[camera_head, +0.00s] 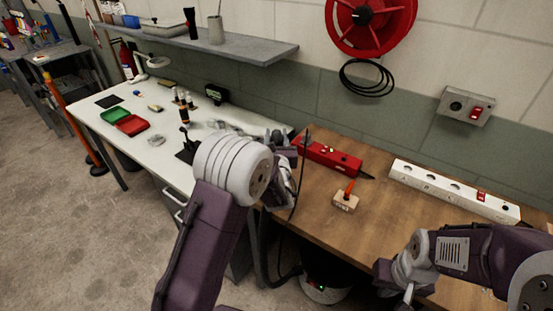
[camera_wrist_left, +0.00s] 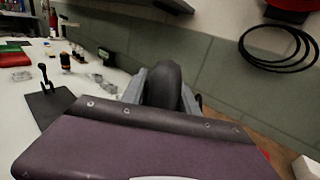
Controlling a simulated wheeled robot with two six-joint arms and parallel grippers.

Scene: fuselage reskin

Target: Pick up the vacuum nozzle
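My left gripper (camera_head: 283,160) is at the gap between the white bench and the wooden bench, largely hidden behind my own wrist. In the left wrist view, a dark rounded piece (camera_wrist_left: 163,88), perhaps the vacuum nozzle, fills the space between its two grey fingers. I cannot tell whether they grip it. A thin black hose or cable (camera_head: 301,172) hangs beside this gripper in the head view. The vacuum canister (camera_head: 326,291) stands on the floor below, partly in shadow. My right gripper (camera_head: 405,293) is low at the wooden bench's front; its fingers are unclear.
The wooden bench (camera_head: 385,222) carries a red box (camera_head: 328,155), a small block with an orange stick (camera_head: 346,200) and a white power strip (camera_head: 452,190). The white bench (camera_head: 175,98) holds trays and small tools. A red reel (camera_head: 370,25) hangs on the wall.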

